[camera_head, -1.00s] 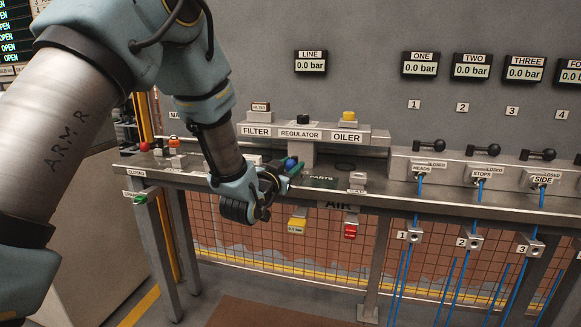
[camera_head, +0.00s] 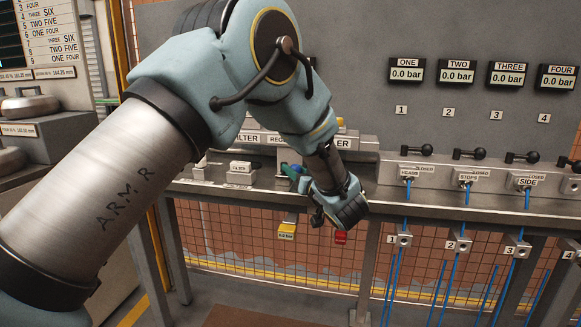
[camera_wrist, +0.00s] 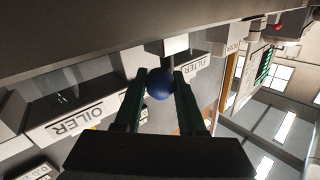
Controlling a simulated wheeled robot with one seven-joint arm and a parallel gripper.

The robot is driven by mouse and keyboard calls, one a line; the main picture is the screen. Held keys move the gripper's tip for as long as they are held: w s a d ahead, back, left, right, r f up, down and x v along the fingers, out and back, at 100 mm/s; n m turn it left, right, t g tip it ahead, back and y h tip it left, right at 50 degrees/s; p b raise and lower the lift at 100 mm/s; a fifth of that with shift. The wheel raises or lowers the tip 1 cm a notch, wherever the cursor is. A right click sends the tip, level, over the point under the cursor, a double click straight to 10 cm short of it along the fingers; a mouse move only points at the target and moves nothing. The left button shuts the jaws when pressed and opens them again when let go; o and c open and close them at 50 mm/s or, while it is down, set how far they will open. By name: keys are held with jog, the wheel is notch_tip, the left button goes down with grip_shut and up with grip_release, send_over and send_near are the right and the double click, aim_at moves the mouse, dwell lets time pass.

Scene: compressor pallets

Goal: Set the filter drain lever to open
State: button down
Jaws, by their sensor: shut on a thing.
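A blue ball knob (camera_wrist: 160,83) sits between the two dark green fingers of my gripper (camera_wrist: 161,82) in the wrist view. The gripper is shut on it, with a pale stem or block just above it. A FILTER label (camera_wrist: 192,70) shows behind the right finger. In the head view my gripper (camera_head: 293,172) is low over the bench, below the regulator and oiler housings, reaching in from the right. My wrist and fingers mostly hide the knob there. The lever's marked positions cannot be read.
The oiler label (camera_wrist: 82,114) is left in the wrist view. A small FILTER block (camera_head: 240,168) stands on the bench (camera_head: 400,197) left of my gripper. Black-knobbed valves (camera_head: 410,150) with blue hoses are at the right. My arm covers much of the left.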

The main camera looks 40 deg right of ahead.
jog(key=shift+d+n+t+y+p, duration=0.25)
jog(key=shift+d+n+y+p, duration=0.15)
jog(key=shift+n+y, duration=0.7)
jog(key=shift+d+n+t+y+p, duration=0.3)
jog(key=shift+n+y, duration=0.3)
jog(key=shift+y, duration=0.9)
jog(key=shift+w, duration=0.1)
jog(key=c, duration=0.5)
grip_release()
jog(key=s+b, duration=0.1)
jog(key=s, duration=0.9)
jog(key=shift+s+a, duration=0.1)
jog(key=shift+s, duration=0.3)
